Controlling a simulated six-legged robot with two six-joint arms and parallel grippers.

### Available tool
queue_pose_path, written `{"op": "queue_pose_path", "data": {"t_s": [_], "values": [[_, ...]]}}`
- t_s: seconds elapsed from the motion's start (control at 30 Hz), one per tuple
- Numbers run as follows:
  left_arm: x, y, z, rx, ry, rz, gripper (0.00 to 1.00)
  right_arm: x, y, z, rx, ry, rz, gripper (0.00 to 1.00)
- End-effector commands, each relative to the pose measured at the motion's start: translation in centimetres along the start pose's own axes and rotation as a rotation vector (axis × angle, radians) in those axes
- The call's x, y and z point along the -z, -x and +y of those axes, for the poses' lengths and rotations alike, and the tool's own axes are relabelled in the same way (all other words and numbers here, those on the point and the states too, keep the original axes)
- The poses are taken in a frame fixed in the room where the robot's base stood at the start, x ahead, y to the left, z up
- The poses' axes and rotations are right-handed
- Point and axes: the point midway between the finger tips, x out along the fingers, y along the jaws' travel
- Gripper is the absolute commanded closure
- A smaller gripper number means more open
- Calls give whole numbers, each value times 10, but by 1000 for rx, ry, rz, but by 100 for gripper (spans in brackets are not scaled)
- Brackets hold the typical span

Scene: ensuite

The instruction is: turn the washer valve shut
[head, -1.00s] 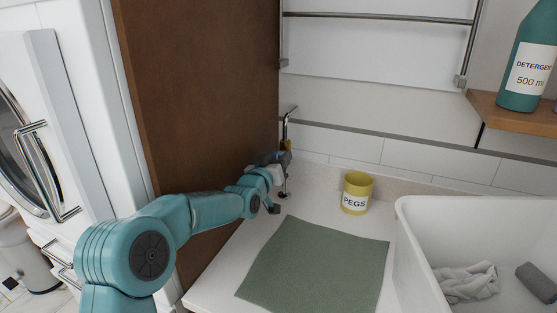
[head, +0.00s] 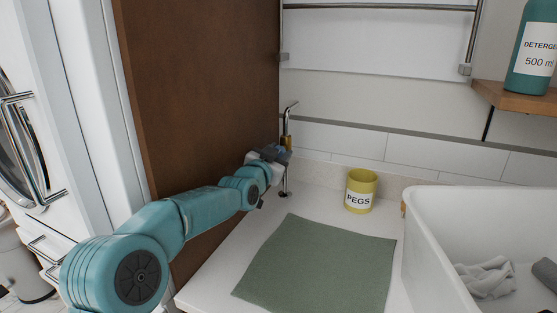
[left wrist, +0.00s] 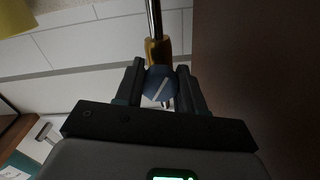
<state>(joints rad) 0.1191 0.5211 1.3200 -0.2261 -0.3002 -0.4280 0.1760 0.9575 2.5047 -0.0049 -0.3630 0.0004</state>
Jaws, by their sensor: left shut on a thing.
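The washer valve has a brass body on an upright chrome pipe (head: 288,118) against the brown panel at the back of the counter. The brass body (left wrist: 157,52) and a round blue knob (left wrist: 159,88) with a white slanted line show in the left wrist view. My left gripper (head: 276,153) is at the valve. In the left wrist view its dark fingers (left wrist: 159,78) stand on either side of the blue knob, shut on it. In the head view the knob is mostly hidden by the gripper. My right gripper is not in view.
A tall brown panel (head: 200,80) stands close beside my left arm. A yellow PEGS pot (head: 361,191) and a green cloth (head: 318,262) are on the white counter right of the valve. A detergent bottle (head: 534,60) is on a shelf.

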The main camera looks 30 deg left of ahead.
Motion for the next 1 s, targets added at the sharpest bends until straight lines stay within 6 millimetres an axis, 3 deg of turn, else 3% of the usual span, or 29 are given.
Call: {"op": "queue_pose_path", "data": {"t_s": [0.03, 0.63, 0.67, 0.73, 1.0], "values": [[-7, 0, 3, -6, -15, -12, 92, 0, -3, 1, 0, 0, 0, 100], [-7, 0, 2, -7, -62, -16, 92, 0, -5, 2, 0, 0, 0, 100], [-7, 0, 2, -7, -62, -16, 58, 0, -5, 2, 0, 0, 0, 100], [-7, 0, 2, -7, -61, -15, 36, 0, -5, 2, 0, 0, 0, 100], [-3, 0, 1, -3, -62, -7, 36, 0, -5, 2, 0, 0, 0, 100]]}}
